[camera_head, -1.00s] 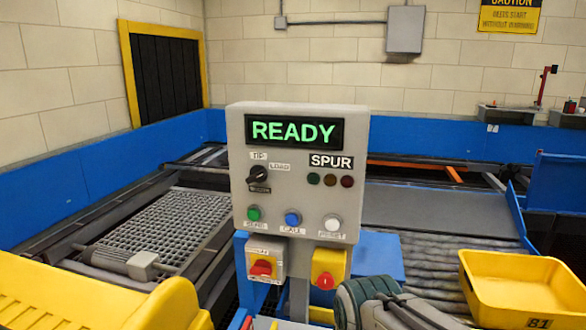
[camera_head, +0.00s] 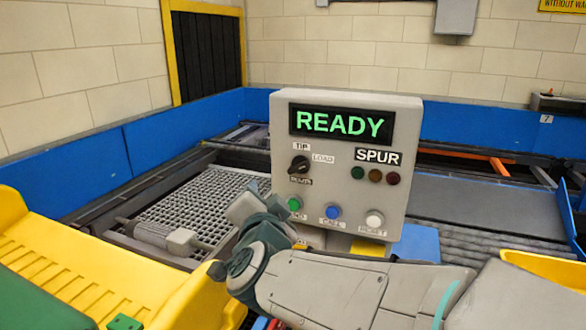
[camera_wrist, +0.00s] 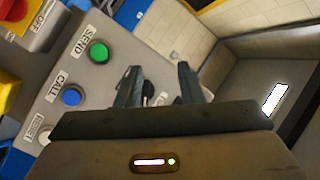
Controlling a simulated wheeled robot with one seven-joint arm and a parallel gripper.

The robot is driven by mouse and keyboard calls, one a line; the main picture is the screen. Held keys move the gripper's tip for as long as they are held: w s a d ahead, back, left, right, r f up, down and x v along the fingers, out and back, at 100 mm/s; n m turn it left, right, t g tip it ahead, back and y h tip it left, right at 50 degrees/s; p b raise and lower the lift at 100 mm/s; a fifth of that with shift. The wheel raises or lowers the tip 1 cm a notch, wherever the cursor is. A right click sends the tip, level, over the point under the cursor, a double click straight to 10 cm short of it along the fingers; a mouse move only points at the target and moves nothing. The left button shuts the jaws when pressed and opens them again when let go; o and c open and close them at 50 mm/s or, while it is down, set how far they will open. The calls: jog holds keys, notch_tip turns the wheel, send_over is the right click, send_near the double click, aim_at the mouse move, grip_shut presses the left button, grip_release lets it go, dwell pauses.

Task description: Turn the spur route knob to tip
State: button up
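The black spur route knob (camera_head: 300,165) is on the grey control panel (camera_head: 340,205), left of the SPUR label. TIP is above it, LOAD to its upper right and ROUTE below. Its pointer seems turned toward LOAD, but it is too small to be sure. My gripper (camera_head: 262,203) is below and left of the knob, in front of the panel's lower left, apart from the knob. In the wrist view my gripper (camera_wrist: 158,76) has its fingers spread with a gap between them. A dark piece, probably the knob (camera_wrist: 148,90), shows in that gap, partly hidden.
The green SEND button (camera_wrist: 98,52), blue CALL button (camera_wrist: 71,97) and white RESET button (camera_head: 375,219) lie below the knob. The display (camera_head: 341,124) reads READY. A yellow tray (camera_head: 548,268) is at right; a roller conveyor is behind.

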aim_at(296, 169)
jog(key=s+d+r+m+h+p, duration=0.1)
jog(key=s+r+m+h, duration=0.1)
jog(key=s+m+h, duration=0.5)
jog(key=shift+m+h, duration=0.5)
jog(key=shift+h, duration=0.3)
jog(key=p+x, duration=0.1)
jog(key=x, duration=0.4)
jog(key=p+x, duration=0.1)
jog(key=x, duration=0.9)
jog(key=shift+w+a+f+p, duration=0.15)
jog(key=shift+w+a+p, duration=0.05)
jog(key=shift+p, duration=0.2)
jog(key=shift+c, duration=0.3)
grip_shut()
jog(key=shift+a, duration=0.15)
